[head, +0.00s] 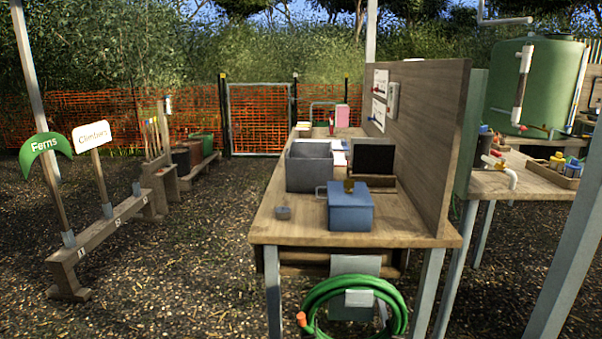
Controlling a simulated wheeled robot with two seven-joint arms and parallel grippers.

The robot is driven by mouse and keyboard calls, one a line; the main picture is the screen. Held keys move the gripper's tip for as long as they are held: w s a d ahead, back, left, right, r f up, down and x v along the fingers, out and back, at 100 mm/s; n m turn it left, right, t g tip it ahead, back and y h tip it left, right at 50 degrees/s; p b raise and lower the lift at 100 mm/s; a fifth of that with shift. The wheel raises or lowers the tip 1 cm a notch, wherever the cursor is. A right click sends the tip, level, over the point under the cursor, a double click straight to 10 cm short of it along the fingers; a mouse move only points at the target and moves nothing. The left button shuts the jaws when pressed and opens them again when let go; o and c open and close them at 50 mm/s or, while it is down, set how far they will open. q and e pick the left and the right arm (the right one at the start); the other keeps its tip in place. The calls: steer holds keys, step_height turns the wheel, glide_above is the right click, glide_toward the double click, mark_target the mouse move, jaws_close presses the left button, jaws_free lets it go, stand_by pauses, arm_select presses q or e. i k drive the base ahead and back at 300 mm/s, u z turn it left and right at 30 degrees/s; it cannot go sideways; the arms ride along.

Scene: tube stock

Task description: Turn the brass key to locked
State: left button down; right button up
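A blue box (350,212) sits near the front edge of the wooden bench (300,238). A small brass-coloured piece (349,186) stands up at the back of the box lid; it looks like the brass key, but it is too small to tell which way it is turned. The lid looks closed. A grey loop handle shows on the box's left side. Neither of my grippers is in view.
A wooden upright board (425,140) closes the bench's right side. A green hose (400,310) hangs at the front. Gravel lies open to the left.

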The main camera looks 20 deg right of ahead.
mark_target(348, 183)
steer(key=i, duration=0.85)
steer(key=z, duration=0.55)
